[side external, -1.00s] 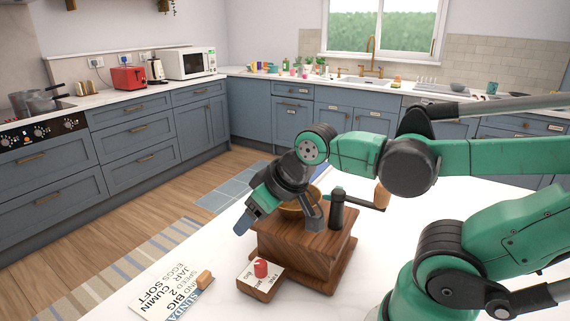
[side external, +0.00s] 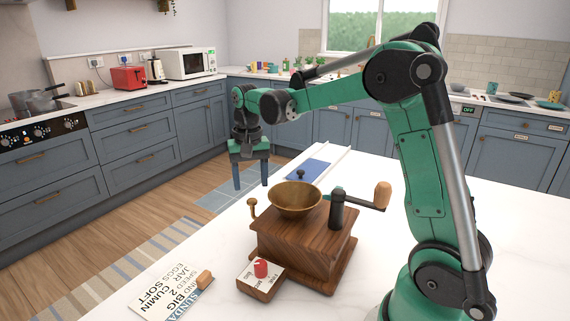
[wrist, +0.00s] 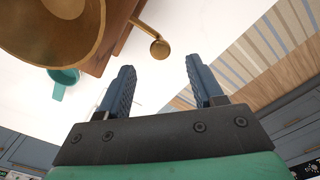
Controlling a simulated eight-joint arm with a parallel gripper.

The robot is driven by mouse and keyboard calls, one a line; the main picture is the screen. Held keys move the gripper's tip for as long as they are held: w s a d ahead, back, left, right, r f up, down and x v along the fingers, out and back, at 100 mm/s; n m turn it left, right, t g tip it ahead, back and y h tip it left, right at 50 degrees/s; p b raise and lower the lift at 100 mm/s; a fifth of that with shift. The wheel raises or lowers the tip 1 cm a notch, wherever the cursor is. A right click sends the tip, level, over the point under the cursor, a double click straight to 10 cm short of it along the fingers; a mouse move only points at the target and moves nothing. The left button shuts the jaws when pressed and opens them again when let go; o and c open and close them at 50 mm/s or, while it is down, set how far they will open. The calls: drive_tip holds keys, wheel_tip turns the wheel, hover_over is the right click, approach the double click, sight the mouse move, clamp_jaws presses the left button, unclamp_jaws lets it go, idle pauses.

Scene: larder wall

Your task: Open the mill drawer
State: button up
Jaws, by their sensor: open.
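The wooden mill (side external: 300,243) stands on the white worktop, with a brass bowl (side external: 298,205) on top and a crank with a wooden knob at its right. A brass knob on a stem (side external: 252,203) sticks up at its left side; the wrist view also shows the brass knob (wrist: 160,48). I see no drawer standing out of the mill. My gripper (side external: 250,186) is open and empty, pointing down behind and left of the mill. In the wrist view, the brass knob lies beyond the gap between the fingertips (wrist: 160,68), apart from both.
A small wooden block with a printed label and red peg (side external: 260,270) sits at the mill's front left. A printed card (side external: 172,283) with a small wooden piece lies further left. A blue mat (side external: 305,172) lies behind the mill.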

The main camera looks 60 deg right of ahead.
sight(252, 200)
drive_tip(key=shift+f, duration=2.25)
clamp_jaws()
